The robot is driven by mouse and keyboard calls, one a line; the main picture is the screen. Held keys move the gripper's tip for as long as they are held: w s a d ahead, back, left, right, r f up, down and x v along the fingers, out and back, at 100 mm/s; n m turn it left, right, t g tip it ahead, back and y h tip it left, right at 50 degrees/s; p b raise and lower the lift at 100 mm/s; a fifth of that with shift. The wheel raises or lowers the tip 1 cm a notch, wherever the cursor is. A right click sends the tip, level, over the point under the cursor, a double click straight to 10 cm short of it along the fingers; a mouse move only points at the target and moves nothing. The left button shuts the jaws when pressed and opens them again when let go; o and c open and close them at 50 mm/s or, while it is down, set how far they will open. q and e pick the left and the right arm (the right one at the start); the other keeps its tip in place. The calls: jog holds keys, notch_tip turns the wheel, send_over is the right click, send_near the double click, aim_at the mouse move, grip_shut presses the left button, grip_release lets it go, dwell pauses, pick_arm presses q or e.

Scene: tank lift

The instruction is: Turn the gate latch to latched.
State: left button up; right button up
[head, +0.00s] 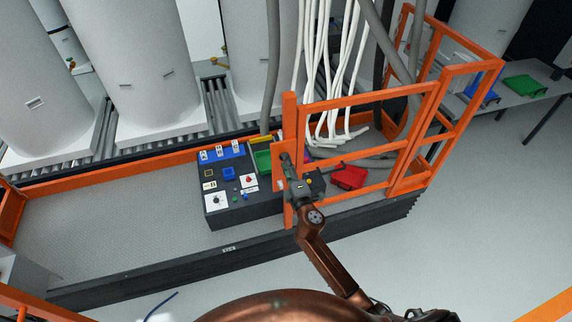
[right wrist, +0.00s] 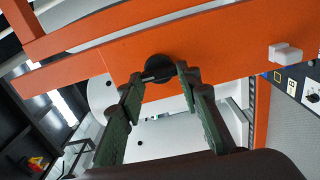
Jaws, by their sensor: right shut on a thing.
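The gate latch (right wrist: 158,66) shows in the right wrist view as a round black hub on an orange plate of the gate. A short grey bar at the hub lies between my fingertips. My right gripper (right wrist: 160,76) has its green fingers closed on the latch, one on each side. In the head view my right gripper (head: 292,178) is at the orange gate post, and it largely hides the latch there. The orange gate (head: 360,102) stands at the right part of the platform. I cannot tell the latch's turned position. My left gripper is not in view.
A dark control box (head: 240,212) with buttons and switches stands left of the gate post. A red bin (head: 348,177) lies behind the gate rails. White hoses (head: 325,70) hang behind. The platform floor (head: 120,210) at left is bare.

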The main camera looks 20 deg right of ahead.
jog(key=shift+n, duration=0.3)
jog(key=o, duration=1.2)
jog(key=shift+c, duration=0.2)
jog(key=s, duration=1.2)
jog(key=shift+d, duration=0.15)
